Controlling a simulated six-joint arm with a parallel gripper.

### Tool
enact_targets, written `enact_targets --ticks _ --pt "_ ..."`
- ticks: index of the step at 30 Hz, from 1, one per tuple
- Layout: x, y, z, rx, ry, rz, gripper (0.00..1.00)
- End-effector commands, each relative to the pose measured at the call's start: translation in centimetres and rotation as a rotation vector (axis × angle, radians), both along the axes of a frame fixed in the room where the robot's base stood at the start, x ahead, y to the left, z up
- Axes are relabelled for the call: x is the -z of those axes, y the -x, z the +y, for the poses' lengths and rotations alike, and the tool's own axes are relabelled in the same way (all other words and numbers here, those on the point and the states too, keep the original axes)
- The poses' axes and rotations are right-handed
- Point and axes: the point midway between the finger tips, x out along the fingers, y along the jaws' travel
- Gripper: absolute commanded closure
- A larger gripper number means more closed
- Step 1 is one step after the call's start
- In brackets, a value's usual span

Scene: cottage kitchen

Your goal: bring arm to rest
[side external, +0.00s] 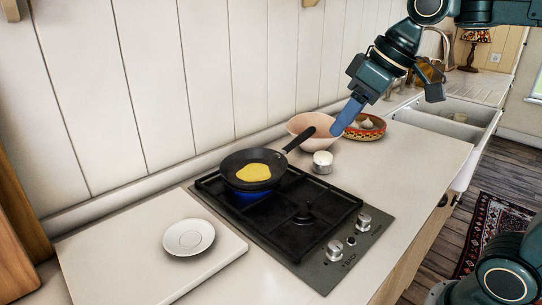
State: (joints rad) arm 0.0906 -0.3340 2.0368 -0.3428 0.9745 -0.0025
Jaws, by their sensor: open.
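My gripper (350,112) is in the upper right of the side view, in the air over the counter near the pink bowl and the patterned bowl. It is open, and I see nothing held in it. Its fingers point down and to the left, and one finger largely covers the other. My arm reaches in from the top right corner.
A black pan (235,181) with a yellow round food (254,172) sits on the hob (285,222), blue glow beneath.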

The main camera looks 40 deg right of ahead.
Motion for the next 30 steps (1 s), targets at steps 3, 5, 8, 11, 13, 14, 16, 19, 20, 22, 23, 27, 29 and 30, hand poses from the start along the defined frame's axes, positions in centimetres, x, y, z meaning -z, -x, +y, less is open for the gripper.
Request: enact_targets --ticks 3,5,8,11,13,14,16,19,20,22,23,27,29,30 --pt "1.2 3.0 -0.3 0.051 0.005 -0.006 0.5" --pt "2.0 4.3 -0.5 0.077 0.008 -0.009 0.5" --pt "3.4 6.6 -1.0 0.122 0.015 -0.014 0.5" --pt "4.8 8.7 -1.6 0.165 0.022 -0.017 0.5" --pt "5.8 10.0 -2.0 0.191 0.027 -0.02 0.5" --pt "6.2 10.4 -2.2 0.202 0.029 -0.021 0.5" --pt "7.0 11.3 -2.5 0.222 0.033 -0.022 0.5" --pt "7.7 12.2 -2.9 0.242 0.038 -0.025 0.5" --pt "7.9 12.3 -3.0 0.245 0.038 -0.026 0.5" --pt "8.1 12.6 -3.1 0.251 0.04 -0.025 0.5" --pt "8.2 12.6 -3.1 0.252 0.04 -0.025 0.5" --pt "8.2 12.7 -3.1 0.253 0.04 -0.025 0.5" --pt "8.2 12.7 -3.1 0.253 0.04 -0.025 0.5" --pt "8.2 12.6 -3.1 0.253 0.04 -0.025 0.5"
